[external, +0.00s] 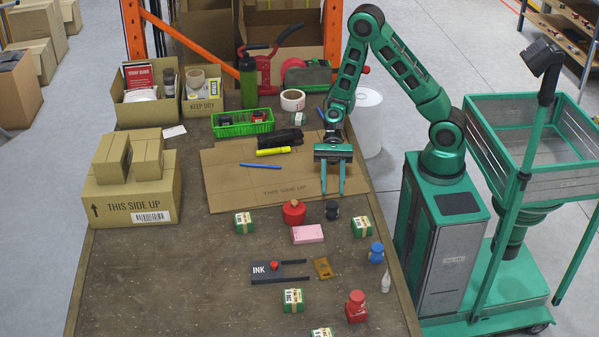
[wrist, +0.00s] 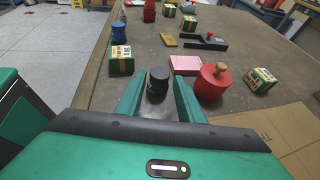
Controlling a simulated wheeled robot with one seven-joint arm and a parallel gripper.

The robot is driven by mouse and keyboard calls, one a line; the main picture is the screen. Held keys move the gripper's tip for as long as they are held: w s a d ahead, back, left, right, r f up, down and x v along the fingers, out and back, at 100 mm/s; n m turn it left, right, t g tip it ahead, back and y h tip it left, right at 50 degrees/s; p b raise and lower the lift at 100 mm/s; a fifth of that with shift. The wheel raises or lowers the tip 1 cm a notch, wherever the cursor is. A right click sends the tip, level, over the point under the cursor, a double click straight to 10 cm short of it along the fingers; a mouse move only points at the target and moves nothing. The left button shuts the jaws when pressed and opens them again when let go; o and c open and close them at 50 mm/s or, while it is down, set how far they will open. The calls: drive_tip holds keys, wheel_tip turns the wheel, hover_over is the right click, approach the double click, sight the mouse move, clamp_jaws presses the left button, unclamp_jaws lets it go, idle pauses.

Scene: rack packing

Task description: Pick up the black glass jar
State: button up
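The black glass jar (external: 332,210) stands upright on the table, right of a red pot with a knob (external: 294,212). In the wrist view the black jar (wrist: 158,80) lies between and just beyond the fingertips. My gripper (external: 332,193) is open and empty, pointing down toward the table's front, with its two green fingers apart. In the wrist view my gripper (wrist: 154,88) shows a finger on each side of the jar's line. I cannot tell whether a finger touches it.
A pink box (external: 307,234) and a small green-and-white box (external: 361,226) stand close to the jar. A blue jar (external: 376,252), a white bottle (external: 386,282) and a red jar (external: 356,306) are nearer the front. Flat cardboard (external: 230,180) lies behind.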

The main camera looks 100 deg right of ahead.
sight(332, 210)
drive_tip(key=x, duration=1)
drive_tip(key=shift+w+a+f, duration=0.1)
drive_tip(key=shift+a+f, duration=0.15)
drive_tip(key=c, duration=0.8)
